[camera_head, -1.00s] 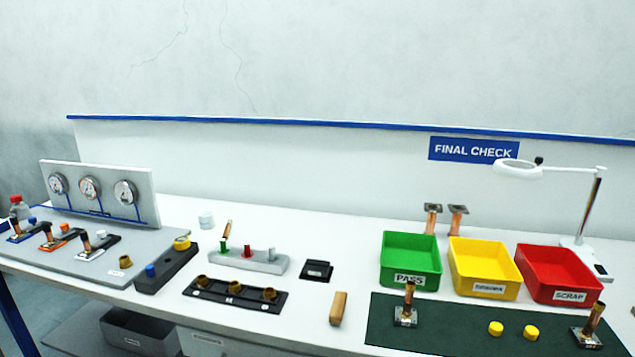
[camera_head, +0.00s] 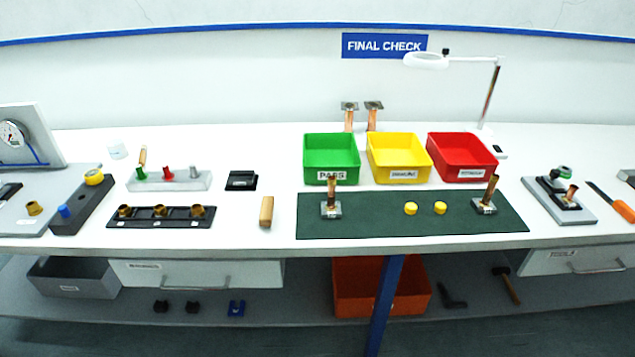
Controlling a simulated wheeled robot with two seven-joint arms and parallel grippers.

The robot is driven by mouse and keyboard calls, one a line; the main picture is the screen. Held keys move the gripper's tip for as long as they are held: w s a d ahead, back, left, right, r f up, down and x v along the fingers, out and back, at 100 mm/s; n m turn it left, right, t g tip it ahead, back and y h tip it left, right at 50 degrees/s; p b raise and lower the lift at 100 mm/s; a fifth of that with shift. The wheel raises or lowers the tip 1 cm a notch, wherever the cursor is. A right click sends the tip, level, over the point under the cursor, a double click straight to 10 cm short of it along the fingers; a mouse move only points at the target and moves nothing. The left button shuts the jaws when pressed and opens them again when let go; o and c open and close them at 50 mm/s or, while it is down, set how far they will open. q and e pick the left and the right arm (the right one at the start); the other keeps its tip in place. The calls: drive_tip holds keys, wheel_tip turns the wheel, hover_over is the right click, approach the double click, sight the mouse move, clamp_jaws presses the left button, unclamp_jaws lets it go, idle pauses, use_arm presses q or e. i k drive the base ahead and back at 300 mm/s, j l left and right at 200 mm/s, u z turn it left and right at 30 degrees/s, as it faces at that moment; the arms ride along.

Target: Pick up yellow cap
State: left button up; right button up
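Two small yellow caps lie side by side on the dark green mat (camera_head: 375,224): the left cap (camera_head: 410,208) and the right cap (camera_head: 440,207). They sit apart from each other, between two copper pipe pieces on square plates, the left piece (camera_head: 331,200) and the right piece (camera_head: 486,197). Another yellow cap-like part (camera_head: 94,177) sits on the dark block (camera_head: 80,207) at the left. Neither of my grippers shows in the head view.
Green (camera_head: 331,178), yellow (camera_head: 399,177) and red (camera_head: 462,175) bins stand behind the mat. A magnifier lamp (camera_head: 490,95) rises behind the red bin. A wooden block (camera_head: 266,211) lies left of the mat. The mat's middle is mostly clear.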

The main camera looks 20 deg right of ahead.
sight(439, 208)
drive_tip(key=z, duration=1.25)
